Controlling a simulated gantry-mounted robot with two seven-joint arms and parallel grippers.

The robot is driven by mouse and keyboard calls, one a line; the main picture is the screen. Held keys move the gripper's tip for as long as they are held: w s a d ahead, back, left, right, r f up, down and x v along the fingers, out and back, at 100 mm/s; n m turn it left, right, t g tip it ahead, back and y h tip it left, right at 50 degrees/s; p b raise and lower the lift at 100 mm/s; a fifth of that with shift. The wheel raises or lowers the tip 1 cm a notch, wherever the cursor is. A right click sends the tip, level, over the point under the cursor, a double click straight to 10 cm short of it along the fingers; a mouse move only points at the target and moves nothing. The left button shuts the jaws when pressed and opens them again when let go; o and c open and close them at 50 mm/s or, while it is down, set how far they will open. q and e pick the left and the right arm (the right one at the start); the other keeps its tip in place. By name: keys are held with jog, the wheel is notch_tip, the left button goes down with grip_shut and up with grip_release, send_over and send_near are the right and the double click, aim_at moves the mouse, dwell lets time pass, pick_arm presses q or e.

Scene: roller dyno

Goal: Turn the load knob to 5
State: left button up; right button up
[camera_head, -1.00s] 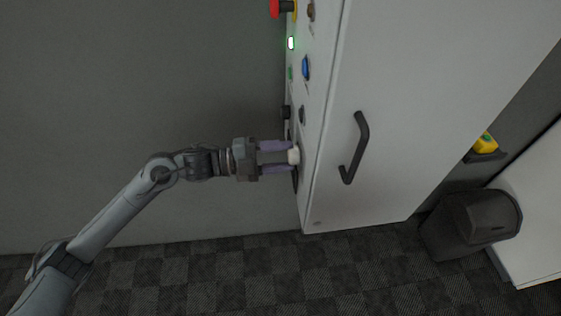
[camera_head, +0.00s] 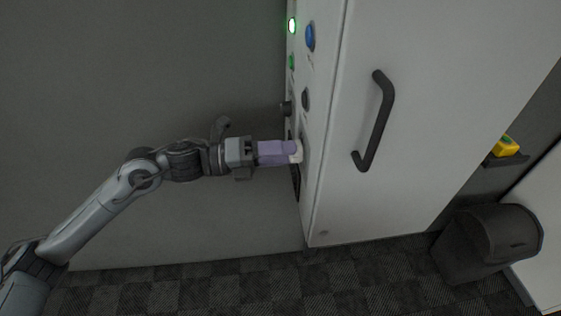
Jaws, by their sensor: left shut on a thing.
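The load knob (camera_head: 298,151) is a pale, cream-white knob low on the narrow control face of the white cabinet. My left gripper (camera_head: 285,152) reaches in from the left, with its purple fingers shut on the knob. The fingers hide most of the knob, and I cannot read its scale or where it points. My right gripper is not in view.
The white cabinet (camera_head: 420,120) has a black door handle (camera_head: 376,120). A dark bin (camera_head: 490,240) stands at the lower right.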

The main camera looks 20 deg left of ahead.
pick_arm(q)
jog(key=shift+m+b, duration=0.75)
jog(key=shift+m, duration=0.15)
jog(key=o, duration=1.1)
jog(key=shift+c, duration=0.2)
jog(key=shift+a, duration=0.1)
jog(key=v, duration=1)
jog(key=shift+s+a, duration=0.2)
